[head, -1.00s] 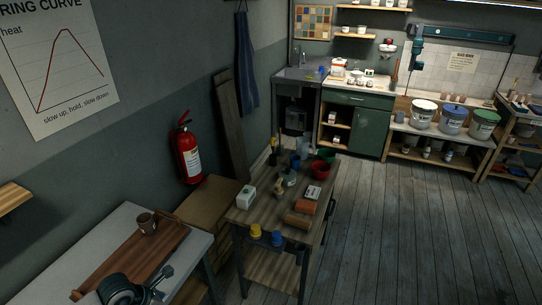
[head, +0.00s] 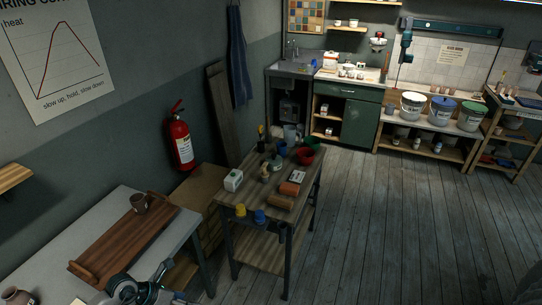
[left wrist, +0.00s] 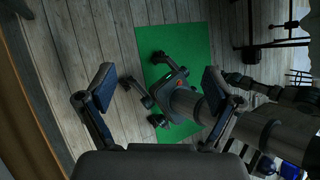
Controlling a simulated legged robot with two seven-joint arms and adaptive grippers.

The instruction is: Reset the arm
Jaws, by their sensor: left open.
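My left gripper (left wrist: 158,82) is open and empty in the left wrist view, its two dark fingers spread wide with floor and my own base beyond them. In the head view my left arm shows at the bottom edge, over the front of a grey table; its fingers are not clear there. My right gripper is not seen in either view.
A wooden work table (head: 243,212) with bowls, blocks and small pots stands right of the grey table. A fire extinguisher (head: 182,143) hangs on the wall. A green mat (left wrist: 213,55) lies under my base. The plank floor (head: 400,220) at the right is largely clear.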

